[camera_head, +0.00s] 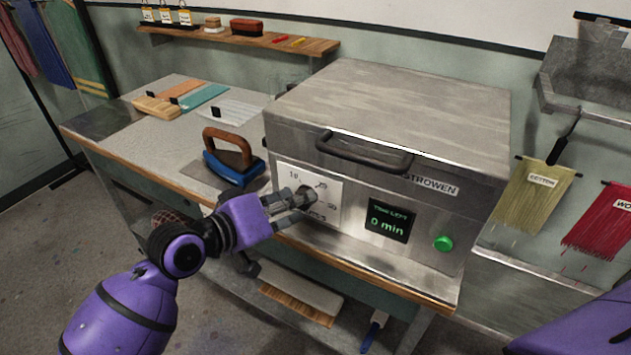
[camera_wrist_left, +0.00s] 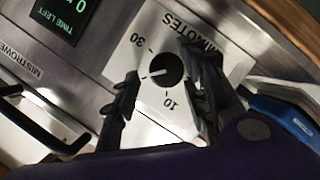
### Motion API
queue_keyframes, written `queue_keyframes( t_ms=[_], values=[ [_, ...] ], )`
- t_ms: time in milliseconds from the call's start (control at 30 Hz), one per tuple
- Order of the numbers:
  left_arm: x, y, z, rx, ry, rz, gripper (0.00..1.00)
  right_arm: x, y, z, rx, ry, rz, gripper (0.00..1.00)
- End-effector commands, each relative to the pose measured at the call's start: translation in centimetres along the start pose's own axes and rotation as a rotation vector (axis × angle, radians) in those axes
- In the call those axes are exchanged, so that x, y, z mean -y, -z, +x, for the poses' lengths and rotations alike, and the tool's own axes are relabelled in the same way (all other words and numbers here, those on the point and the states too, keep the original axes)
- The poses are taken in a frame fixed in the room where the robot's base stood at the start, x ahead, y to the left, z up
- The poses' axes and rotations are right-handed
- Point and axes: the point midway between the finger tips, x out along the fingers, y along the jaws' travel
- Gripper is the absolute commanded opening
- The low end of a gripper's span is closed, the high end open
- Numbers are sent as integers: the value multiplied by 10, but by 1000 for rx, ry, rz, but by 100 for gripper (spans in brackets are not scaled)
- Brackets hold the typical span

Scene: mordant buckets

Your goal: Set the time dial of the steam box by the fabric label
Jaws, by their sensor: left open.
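The steam box (camera_head: 390,110) stands on the bench, with a white dial plate on its front. The black time dial (camera_wrist_left: 165,70) shows in the left wrist view, its white pointer aimed left, between the 10 and 30 marks. My left finger covers the scale there. My left gripper (camera_head: 304,196) is open at the dial; in the left wrist view its fingers (camera_wrist_left: 162,66) stand either side of the knob, with visible gaps. The display (camera_head: 388,223) reads 0 min. Hanging fabrics carry a COTTON label (camera_head: 541,180) and a partly cut-off label starting "WO" (camera_head: 622,205). My right gripper is out of view.
A green button (camera_head: 443,243) is right of the display, and a black handle (camera_head: 365,152) crosses the box front above it. A blue iron (camera_head: 232,165) stands left of the box. Fabric pieces (camera_head: 203,96) lie farther back on the bench.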

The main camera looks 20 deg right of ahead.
Motion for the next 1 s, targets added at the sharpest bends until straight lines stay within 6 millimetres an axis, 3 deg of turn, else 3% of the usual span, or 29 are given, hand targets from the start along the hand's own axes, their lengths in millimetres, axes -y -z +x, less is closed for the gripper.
queue_keyframes(
  t_ms=[300, 500, 700, 1000],
  values=[
    [1, 0, -66, 0, 3, 2, 41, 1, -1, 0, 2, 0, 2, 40],
    [0, 0, -98, 0, 1, 1, 41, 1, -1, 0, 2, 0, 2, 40],
    [-1, 1, -110, 0, -1, 2, 41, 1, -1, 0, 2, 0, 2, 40],
    [1, -2, -110, 1, 1, -2, 40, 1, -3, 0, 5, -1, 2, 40]
  ],
)
